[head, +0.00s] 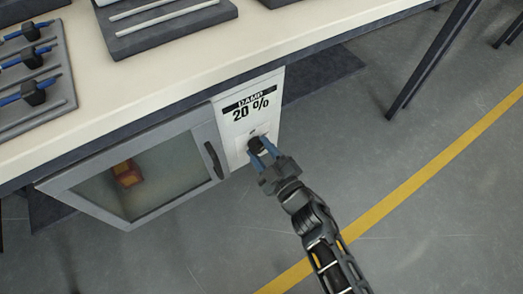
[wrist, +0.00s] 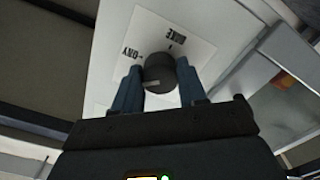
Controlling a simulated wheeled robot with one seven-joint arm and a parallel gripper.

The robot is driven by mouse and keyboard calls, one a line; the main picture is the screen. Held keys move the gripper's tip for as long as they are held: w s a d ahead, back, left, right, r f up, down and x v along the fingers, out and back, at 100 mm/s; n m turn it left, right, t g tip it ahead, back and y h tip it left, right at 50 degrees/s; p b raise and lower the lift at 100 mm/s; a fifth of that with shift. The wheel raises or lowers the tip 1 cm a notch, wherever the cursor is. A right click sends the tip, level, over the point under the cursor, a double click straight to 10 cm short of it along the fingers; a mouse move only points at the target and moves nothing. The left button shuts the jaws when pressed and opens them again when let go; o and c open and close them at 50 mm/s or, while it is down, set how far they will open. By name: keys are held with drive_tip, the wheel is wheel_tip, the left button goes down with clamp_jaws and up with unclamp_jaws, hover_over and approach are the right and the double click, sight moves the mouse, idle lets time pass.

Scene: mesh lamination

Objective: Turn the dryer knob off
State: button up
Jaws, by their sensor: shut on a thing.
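The dryer (head: 130,175) is a grey cabinet under the bench with a glass door. Its white control panel (head: 238,153) reads "DAMP 20 %". The black round knob (wrist: 161,71) sits low on this panel; it also shows in the head view (head: 257,148), partly hidden by my fingers. My gripper (head: 262,152) is at the panel with its two blue fingers on either side of the knob, shut on it. In the wrist view my gripper (wrist: 160,92) holds the knob between the fingers. A pale mark on the knob points left, near a partly hidden label ending in "DRY".
Orange-brown blocks (head: 127,173) sit behind the dryer's glass door, beside a dark handle (head: 213,160). The bench top (head: 130,75) overhangs the dryer and carries dark racks. The floor (head: 420,215) to the right is clear, with a yellow line.

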drive_tip(key=n+b, duration=0.1)
drive_tip(key=n, duration=0.4)
drive_tip(key=shift+n, duration=0.4)
drive_tip(key=n+b, duration=0.1)
drive_tip(key=n, duration=0.3)
drive_tip(key=shift+n+b, duration=0.3)
drive_tip(key=shift+n, duration=0.1)
drive_tip(key=o, duration=1.1)
drive_tip(key=shift+r, duration=0.1)
drive_tip(key=shift+c, duration=0.2)
drive_tip(key=p+v, duration=0.1)
drive_tip(key=v, duration=0.6)
drive_tip(key=shift+s+d, duration=0.25)
drive_tip(key=shift+s, duration=0.1)
